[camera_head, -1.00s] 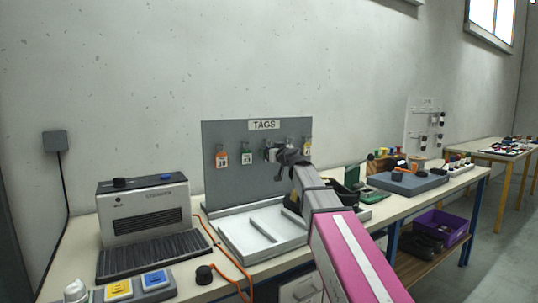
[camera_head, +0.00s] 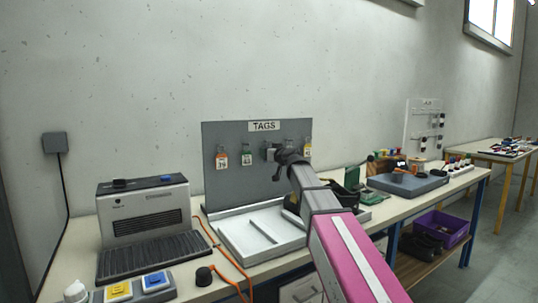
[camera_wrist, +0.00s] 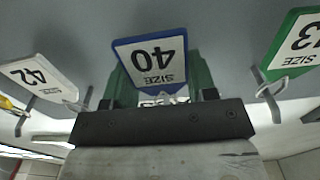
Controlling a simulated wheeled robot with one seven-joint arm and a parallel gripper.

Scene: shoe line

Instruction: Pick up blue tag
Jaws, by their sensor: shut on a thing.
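The blue tag (camera_wrist: 150,60), a white card with a blue border reading SIZE 40, appears upside down in the middle of the wrist view. My gripper (camera_wrist: 160,88) is shut on it, with green finger pads on both sides of its lower part. In the head view my gripper (camera_head: 269,153) is at the grey TAGS board (camera_head: 232,135), and its wrist hides the blue tag there. I cannot tell whether the tag still hangs on its hook.
In the wrist view a white tag, 42, (camera_wrist: 30,72) hangs on the left and a green-edged tag (camera_wrist: 295,48) on the right, both close. The head view shows an orange tag (camera_head: 221,161) and a yellow tag (camera_head: 307,148). A white tray (camera_head: 235,236) lies below.

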